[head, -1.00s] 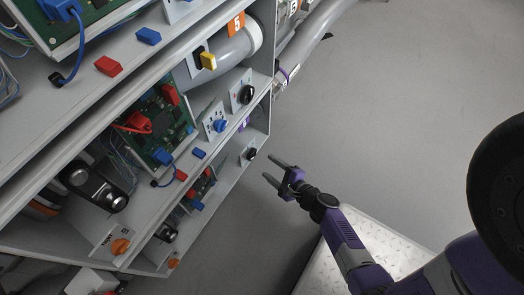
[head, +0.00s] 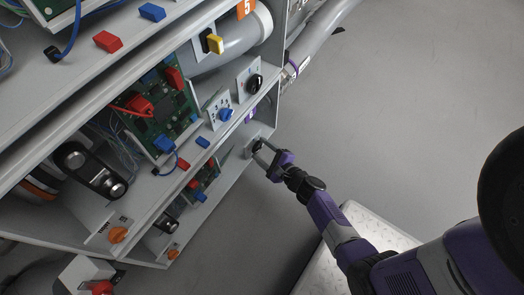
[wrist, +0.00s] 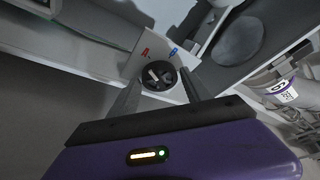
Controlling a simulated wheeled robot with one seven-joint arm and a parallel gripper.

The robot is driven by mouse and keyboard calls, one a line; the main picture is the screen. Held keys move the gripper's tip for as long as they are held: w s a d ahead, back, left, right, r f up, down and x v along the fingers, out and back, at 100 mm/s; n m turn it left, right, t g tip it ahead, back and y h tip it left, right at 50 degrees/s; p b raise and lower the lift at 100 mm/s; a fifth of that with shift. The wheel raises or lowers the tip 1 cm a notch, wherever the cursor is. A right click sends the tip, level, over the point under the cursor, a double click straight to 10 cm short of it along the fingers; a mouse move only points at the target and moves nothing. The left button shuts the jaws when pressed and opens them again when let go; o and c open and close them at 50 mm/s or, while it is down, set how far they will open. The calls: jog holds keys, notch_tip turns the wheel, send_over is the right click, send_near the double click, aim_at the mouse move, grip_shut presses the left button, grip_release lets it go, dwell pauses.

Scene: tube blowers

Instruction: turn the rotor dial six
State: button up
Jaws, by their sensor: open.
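The rotor dial is a round black knob (wrist: 158,76) with a pale pointer bar, on a light plate (wrist: 150,50) with red and blue marks. It shows between my fingertips in the wrist view. In the head view the dial (head: 258,147) is partly hidden by my gripper (head: 261,153), which is at the right end of the lowest shelf. In the wrist view my gripper (wrist: 158,84) is open, with one finger on each side of the knob. I cannot tell whether the fingers touch it.
A purple label with a 6 (wrist: 280,88) is on a tube at the right in the wrist view. Another black dial (head: 255,81) and a blue knob (head: 225,115) are on the shelf above. Grey floor (head: 400,120) is free to the right.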

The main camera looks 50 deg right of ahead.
jog(key=c, duration=1.1)
